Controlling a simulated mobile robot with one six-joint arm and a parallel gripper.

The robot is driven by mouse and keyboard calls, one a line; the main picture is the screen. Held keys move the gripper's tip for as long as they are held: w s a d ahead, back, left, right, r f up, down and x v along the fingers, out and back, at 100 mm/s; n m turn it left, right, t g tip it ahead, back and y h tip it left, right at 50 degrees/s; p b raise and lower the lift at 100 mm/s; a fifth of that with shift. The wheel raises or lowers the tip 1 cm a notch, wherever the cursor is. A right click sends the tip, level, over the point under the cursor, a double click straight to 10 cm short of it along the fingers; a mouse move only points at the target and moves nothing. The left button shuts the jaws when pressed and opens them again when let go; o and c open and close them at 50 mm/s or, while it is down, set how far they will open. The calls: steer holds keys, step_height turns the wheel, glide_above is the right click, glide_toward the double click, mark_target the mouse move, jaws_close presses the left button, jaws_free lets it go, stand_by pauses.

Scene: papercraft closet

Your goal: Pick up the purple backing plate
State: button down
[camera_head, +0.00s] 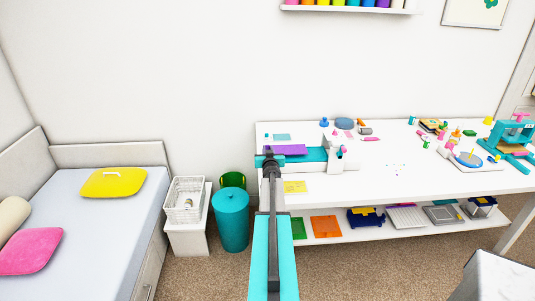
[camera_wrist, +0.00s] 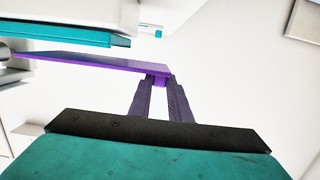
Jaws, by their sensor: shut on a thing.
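The purple backing plate (camera_head: 288,150) shows in the head view just past the end of my arm, over the white and teal machine (camera_head: 312,156) at the left of the table. In the wrist view the plate (camera_wrist: 95,64) is a thin flat sheet seen nearly edge-on. My gripper (camera_wrist: 163,82) is shut on a small purple piece at the plate's right end. The machine's teal edge (camera_wrist: 70,38) lies close to the plate; I cannot tell whether they touch. In the head view my arm hides part of the machine's left end, and the fingertips are not clear.
The white table (camera_head: 400,178) holds several small colourful parts at the middle and right. A teal press (camera_head: 515,135) stands at the far right. Below is a shelf (camera_head: 345,238) with coloured sheets and tools. A teal bin (camera_head: 231,222) and a white basket (camera_head: 185,200) stand left of the table.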

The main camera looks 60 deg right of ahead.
steer(key=shift+r+p, duration=0.3)
steer(key=shift+r, duration=0.4)
steer(key=s+d+f+v, duration=0.1)
steer(key=v, duration=1.5)
steer(key=shift+s, duration=0.35)
steer(key=shift+d, duration=0.1)
